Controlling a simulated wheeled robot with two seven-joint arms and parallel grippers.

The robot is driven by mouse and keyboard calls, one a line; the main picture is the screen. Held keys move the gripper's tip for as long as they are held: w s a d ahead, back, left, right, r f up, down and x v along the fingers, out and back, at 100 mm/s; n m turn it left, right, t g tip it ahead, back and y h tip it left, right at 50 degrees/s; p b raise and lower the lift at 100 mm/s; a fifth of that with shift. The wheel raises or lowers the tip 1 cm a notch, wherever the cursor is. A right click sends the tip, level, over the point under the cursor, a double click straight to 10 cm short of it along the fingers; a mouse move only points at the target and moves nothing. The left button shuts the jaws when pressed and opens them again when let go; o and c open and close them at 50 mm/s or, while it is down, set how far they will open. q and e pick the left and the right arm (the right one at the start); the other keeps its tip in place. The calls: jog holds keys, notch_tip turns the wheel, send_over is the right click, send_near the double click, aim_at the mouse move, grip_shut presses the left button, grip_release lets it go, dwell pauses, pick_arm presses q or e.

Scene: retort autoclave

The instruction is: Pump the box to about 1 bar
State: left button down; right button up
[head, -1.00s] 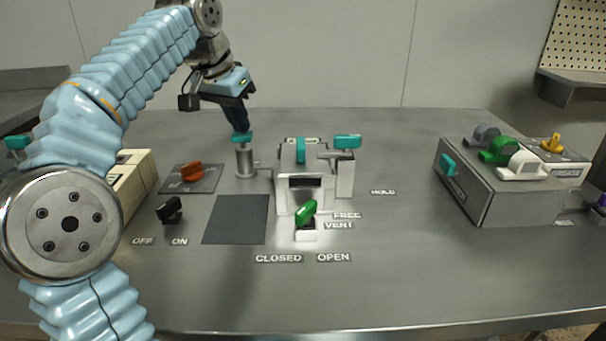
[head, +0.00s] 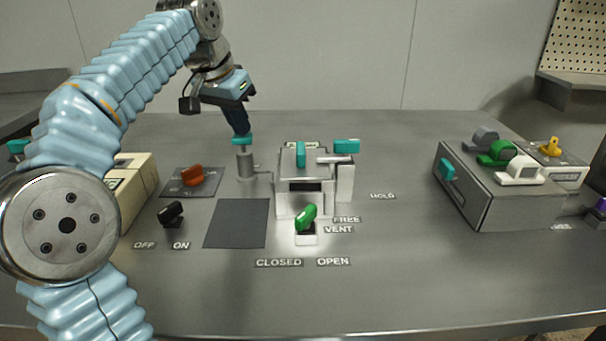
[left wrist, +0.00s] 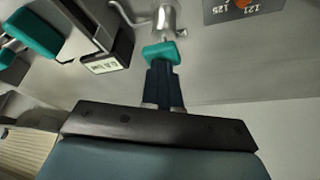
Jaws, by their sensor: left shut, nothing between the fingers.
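The metal box (head: 300,200) stands mid-table, with a teal lever (head: 300,155) on top and another teal handle (head: 346,146) at its right. The hand pump (head: 246,165) is a small metal cylinder left of the box, with a teal handle (head: 243,141). My left gripper (head: 241,132) is shut and empty, pointing down with its fingertips at the pump handle, seemingly touching its top. The left wrist view shows the handle (left wrist: 160,54) at the fingertips and a small display (left wrist: 103,66), its digits too small to read surely. My right gripper is not in view.
A green lever (head: 305,216) sits in front of the box near the VENT label. An orange knob (head: 191,175) and a black switch (head: 171,212) are at left. A grey box (head: 505,200) with coloured knobs stands at right. The front middle of the table is clear.

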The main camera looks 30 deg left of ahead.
pick_arm(q)
jog(key=shift+f+b, duration=0.45)
jog(key=shift+f, duration=0.2)
dwell(0.4)
jog(key=shift+r, duration=0.1)
jog(key=shift+r+p, duration=0.5)
jog(key=shift+p, duration=0.25)
jog(key=shift+r+p, duration=0.35)
notch_tip(320, 180, up, 3)
jog(key=p, duration=0.3)
jog(key=shift+r, duration=0.1)
jog(key=shift+r+b, duration=0.35)
jog(key=shift+r, duration=0.75)
